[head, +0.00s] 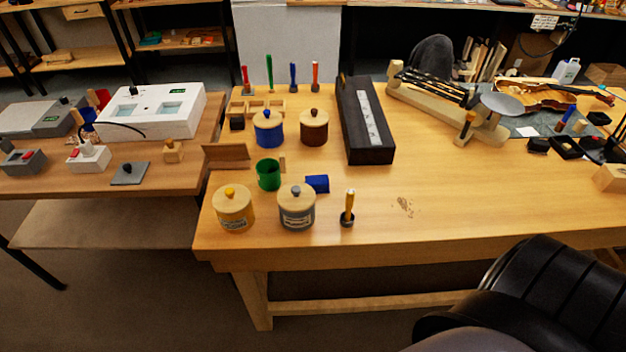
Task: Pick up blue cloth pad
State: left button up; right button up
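A small blue pad (317,184) lies on the wooden workbench (420,215), near its left end. It sits just behind and right of the grey jar with a wooden lid (297,208), and right of an open green cup (268,175). It looks like a small folded block; its cloth texture is too small to tell. Nothing covers its top. Neither of my grippers shows in the head view.
A yellow jar (233,208), a blue jar (268,128), a brown jar (314,127) and a yellow-handled tool (348,208) stand around the pad. A long black box (365,120) lies behind it. A black padded shape (510,300) fills the lower right.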

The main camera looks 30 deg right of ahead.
aim_at(320, 183)
jog(key=z, duration=1.3)
jog(key=i+l+u, duration=0.25)
jog(key=l, duration=0.2)
jog(key=l+u, duration=0.2)
jog(key=l, duration=0.3)
